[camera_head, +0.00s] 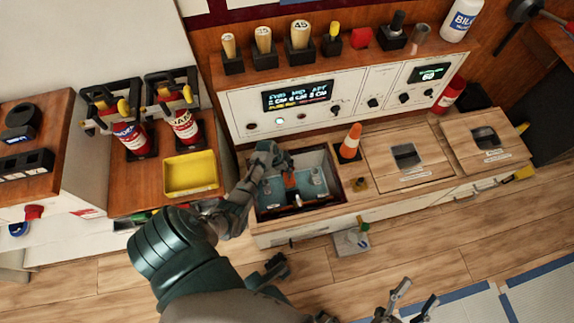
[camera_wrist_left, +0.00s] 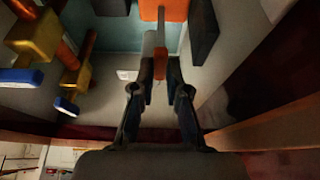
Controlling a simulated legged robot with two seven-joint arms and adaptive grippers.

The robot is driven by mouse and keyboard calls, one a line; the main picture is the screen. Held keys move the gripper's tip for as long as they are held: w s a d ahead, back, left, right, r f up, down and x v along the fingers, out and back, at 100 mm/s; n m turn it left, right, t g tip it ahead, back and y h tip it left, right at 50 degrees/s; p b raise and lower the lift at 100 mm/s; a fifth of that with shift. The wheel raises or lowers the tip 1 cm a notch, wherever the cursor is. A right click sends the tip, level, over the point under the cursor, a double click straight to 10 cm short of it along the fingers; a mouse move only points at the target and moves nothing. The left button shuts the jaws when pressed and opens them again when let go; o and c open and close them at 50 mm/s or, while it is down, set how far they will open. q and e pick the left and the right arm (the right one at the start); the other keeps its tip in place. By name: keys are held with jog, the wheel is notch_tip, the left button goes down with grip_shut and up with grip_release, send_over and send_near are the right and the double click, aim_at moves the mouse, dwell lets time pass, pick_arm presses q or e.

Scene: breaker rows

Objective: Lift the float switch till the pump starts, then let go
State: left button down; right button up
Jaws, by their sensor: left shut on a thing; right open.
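The float switch (camera_head: 290,181) shows as an orange piece inside the open sump well (camera_head: 262,212) in the counter. My left gripper (camera_head: 279,161) reaches into the well from the left and is shut on it. In the left wrist view, a small orange part of the float switch (camera_wrist_left: 160,66) sits between the fingertips (camera_wrist_left: 160,92), below a grey stem and a larger orange block (camera_wrist_left: 165,10). The fingers hide part of it. My right gripper (camera_head: 408,306) is open and empty over the floor at the bottom.
A white panel with a display (camera_head: 297,95) and a lit lamp (camera_head: 280,121) stands behind the well. An orange cone (camera_head: 351,141) and covered hatches (camera_head: 408,156) are to the right. A yellow tray (camera_head: 191,174) and extinguishers (camera_head: 131,136) are to the left. Brass fittings (camera_wrist_left: 75,80) show beside the fingers.

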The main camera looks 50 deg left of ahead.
pick_arm(q)
jog(key=shift+s+a+f, duration=0.2)
jog(key=shift+s, duration=0.1)
jog(key=c, duration=1.2)
grip_release()
jog(key=shift+r, duration=0.1)
jog(key=shift+o, duration=0.2)
jog(key=shift+w, duration=0.1)
jog(key=shift+r, duration=0.25)
notch_tip(320, 180, up, 9)
jog(key=shift+r, duration=0.2)
